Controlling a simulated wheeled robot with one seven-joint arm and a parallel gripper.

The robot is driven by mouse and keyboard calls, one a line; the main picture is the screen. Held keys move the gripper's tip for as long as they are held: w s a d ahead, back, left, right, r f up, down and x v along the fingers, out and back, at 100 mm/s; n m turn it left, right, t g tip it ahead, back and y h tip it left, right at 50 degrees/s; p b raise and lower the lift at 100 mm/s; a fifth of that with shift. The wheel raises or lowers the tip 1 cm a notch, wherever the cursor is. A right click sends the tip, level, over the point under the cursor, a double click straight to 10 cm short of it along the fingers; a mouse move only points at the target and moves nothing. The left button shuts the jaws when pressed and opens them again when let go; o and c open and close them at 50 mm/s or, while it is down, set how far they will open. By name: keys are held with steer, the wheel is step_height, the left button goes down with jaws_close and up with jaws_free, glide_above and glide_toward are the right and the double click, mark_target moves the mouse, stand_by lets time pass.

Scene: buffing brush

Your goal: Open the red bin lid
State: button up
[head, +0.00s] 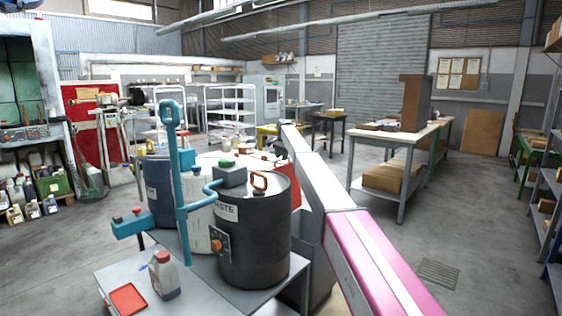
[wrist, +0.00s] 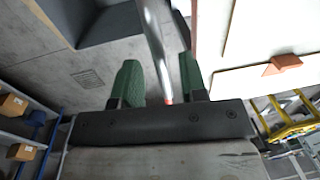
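In the head view a small patch of red (head: 291,141), apparently the red bin, shows just left of my arm. My arm hides most of it, and I cannot make out its lid there. My gripper (wrist: 156,63) shows in the wrist view with two green fingers standing apart. A thin grey metal bar (wrist: 152,35) with a reddish end runs between the fingers. Gaps show on both sides of it, and I cannot tell whether it belongs to the lid. My gripper is hidden in the head view.
A black waste drum (head: 254,235) stands left of my arm, beside a teal post (head: 181,185) and a grey bench with a red tray (head: 128,298). A worktable (head: 400,150) stands to the right. Open floor (head: 455,225) lies between it and the shelving at the right edge.

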step_height(320, 180, up, 8)
steer(key=shift+s+d, duration=0.25)
steer(key=shift+d, duration=0.1)
steer(key=shift+s, duration=0.1)
steer(key=s+d+f+n, duration=0.1)
steer(key=s+d+f, duration=0.5)
steer(key=s+f, duration=0.45)
steer(key=s+d+f+n, duration=0.1)
steer(key=s+d+f, duration=0.6)
steer(key=s+f, duration=0.3)
steer(key=s+d+f+n, duration=0.1)
steer(key=s+d+f, duration=0.5)
steer(key=s+f, duration=0.45)
steer(key=s+d+f+n, duration=0.1)
steer(key=s+d+f, duration=0.2)
steer(key=s, duration=0.9)
steer(key=s+d+f+n, duration=0.1)
steer(key=s+d+f, duration=0.3)
steer(key=s, duration=0.9)
steer(key=s+d+f+n+h, duration=0.1)
steer(key=s+d+f+n, duration=0.1)
steer(key=s, duration=1.1)
steer(key=shift+d+f+g, duration=0.4)
steer(key=shift+d+f, duration=0.35)
steer(key=shift+d, duration=0.15)
